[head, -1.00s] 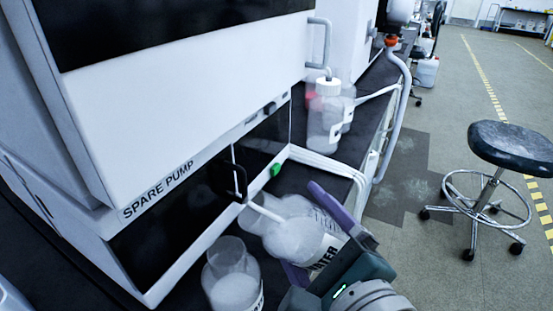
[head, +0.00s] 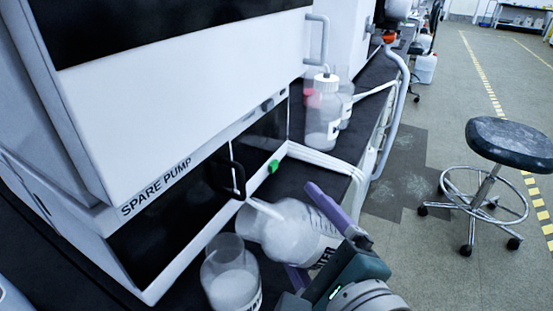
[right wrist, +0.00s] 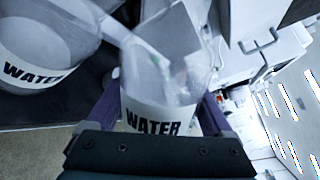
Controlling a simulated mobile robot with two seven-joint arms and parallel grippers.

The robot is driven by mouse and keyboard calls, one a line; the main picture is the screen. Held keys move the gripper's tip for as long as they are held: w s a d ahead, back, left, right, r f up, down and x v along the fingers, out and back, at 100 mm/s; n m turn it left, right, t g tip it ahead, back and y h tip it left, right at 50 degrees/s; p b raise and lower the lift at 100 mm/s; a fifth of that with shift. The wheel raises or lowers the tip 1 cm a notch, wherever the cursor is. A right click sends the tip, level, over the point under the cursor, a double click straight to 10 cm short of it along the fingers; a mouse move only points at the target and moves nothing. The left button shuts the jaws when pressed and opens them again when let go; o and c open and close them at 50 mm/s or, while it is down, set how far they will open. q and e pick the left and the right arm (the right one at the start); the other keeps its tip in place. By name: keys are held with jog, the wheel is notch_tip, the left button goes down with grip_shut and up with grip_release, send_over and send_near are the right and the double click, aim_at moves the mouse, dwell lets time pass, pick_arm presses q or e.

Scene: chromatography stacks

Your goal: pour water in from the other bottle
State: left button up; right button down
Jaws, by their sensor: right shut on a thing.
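My right gripper (head: 315,235) is shut on a clear bottle labelled WATER (head: 292,228). The bottle is tilted well over to the left, its mouth toward the standing bottle. A second WATER bottle (head: 231,278) stands upright and open on the dark bench, below and left of the tilted mouth, with pale liquid inside. In the right wrist view the held bottle (right wrist: 150,100) is between the purple fingers and the standing bottle (right wrist: 40,50) is at upper left. I cannot tell whether the stream enters it. My left gripper is out of view.
The spare pump (head: 190,215) stands close behind both bottles, with a black handle (head: 234,172) near the held bottle. Capped bottles (head: 323,115) stand farther along the bench. A stool (head: 490,180) is on the floor at right.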

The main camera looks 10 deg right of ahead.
dwell(0.4)
jog(key=shift+r+n+p, duration=0.1)
jog(key=shift+n+p, duration=0.25)
jog(key=shift+n, duration=0.05)
jog(key=shift+w+d+r+p, duration=0.1)
jog(key=shift+d+r+p, duration=0.05)
jog(key=shift+p, duration=0.25)
jog(key=shift+r+n+h, duration=0.1)
jog(key=shift+n+h, duration=0.2)
jog(key=shift+r+p, duration=0.1)
jog(key=shift+p, duration=0.3)
